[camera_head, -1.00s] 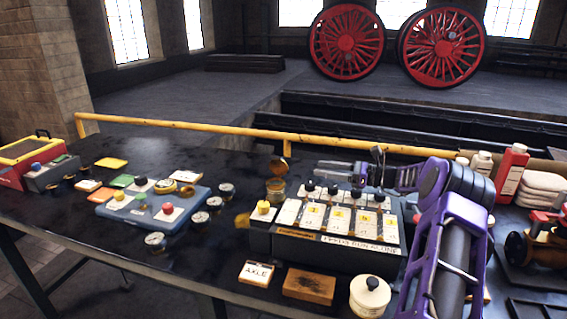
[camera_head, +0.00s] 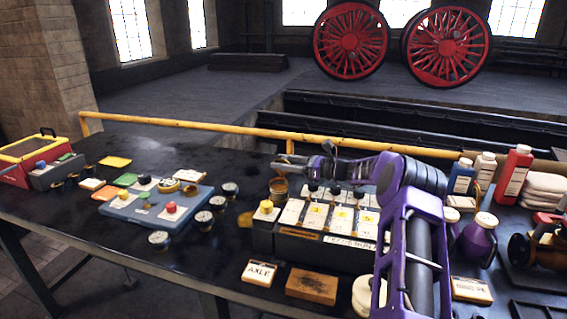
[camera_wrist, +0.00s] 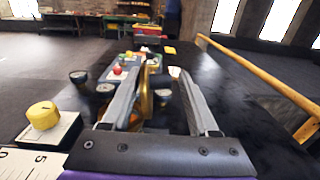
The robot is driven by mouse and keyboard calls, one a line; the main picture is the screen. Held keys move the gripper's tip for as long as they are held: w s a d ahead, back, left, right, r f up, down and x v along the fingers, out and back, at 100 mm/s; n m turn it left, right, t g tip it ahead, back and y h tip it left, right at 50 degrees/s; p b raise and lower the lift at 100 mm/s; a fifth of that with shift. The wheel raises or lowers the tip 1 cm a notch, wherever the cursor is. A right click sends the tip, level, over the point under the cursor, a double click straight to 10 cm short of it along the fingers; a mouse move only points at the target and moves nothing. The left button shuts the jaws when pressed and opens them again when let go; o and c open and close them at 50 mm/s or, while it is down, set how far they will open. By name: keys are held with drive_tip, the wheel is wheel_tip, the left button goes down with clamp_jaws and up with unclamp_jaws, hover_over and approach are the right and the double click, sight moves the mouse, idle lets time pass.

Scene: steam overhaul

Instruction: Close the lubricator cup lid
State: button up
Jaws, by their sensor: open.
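The lubricator cup (camera_head: 279,188) is a small brass-coloured cup behind the left end of the grey labelled box. Its lid stood raised above it earlier; now my gripper largely covers that spot in the head view. In the wrist view a brass round piece, apparently the lid (camera_wrist: 146,92), stands nearly edge-on between my fingers, closer to the left finger. I cannot tell whether it touches a finger. My gripper (camera_head: 281,164) is open just above the cup, pointing left along the bench; its fingers also show in the wrist view (camera_wrist: 164,77).
The grey box (camera_head: 315,247) with several knobs and cards lies below my arm. A yellow knob (camera_head: 266,207) sits at its left end. A blue board (camera_head: 150,207) with gauges lies further left. A yellow rail (camera_head: 215,128) runs behind. Bottles (camera_head: 515,172) stand right.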

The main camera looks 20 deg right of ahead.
sight(280, 171)
clamp_jaws()
drive_tip(key=shift+s+a+n+b, duration=0.2)
drive_tip(key=shift+s+n+b, duration=0.15)
drive_tip(key=shift+n+b, duration=0.7)
idle(0.4)
drive_tip(key=shift+s+a+f+n+b, duration=0.1)
drive_tip(key=shift+s+a+n+b, duration=0.1)
drive_tip(key=shift+n+b, duration=0.4)
drive_tip(key=shift+s+a+f+n+b, duration=0.2)
drive_tip(key=shift+s+n+b, duration=0.15)
drive_tip(key=shift+n+b, duration=0.75)
drive_tip(key=shift+s+a+f+n+b, duration=0.1)
drive_tip(key=shift+s+a+n+b, duration=0.2)
drive_tip(key=shift+n+b, duration=0.75)
drive_tip(key=shift+s+a+f+n+b, duration=0.1)
drive_tip(key=shift+s+n+b, duration=0.15)
drive_tip(key=shift+n+b, duration=0.3)
drive_tip(key=shift+s+a+f+n+b, duration=0.1)
drive_tip(key=shift+s+n+b, duration=0.15)
drive_tip(key=shift+n, duration=0.5)
drive_tip(key=shift+s+a+f+n, duration=0.1)
drive_tip(key=shift+n, duration=0.7)
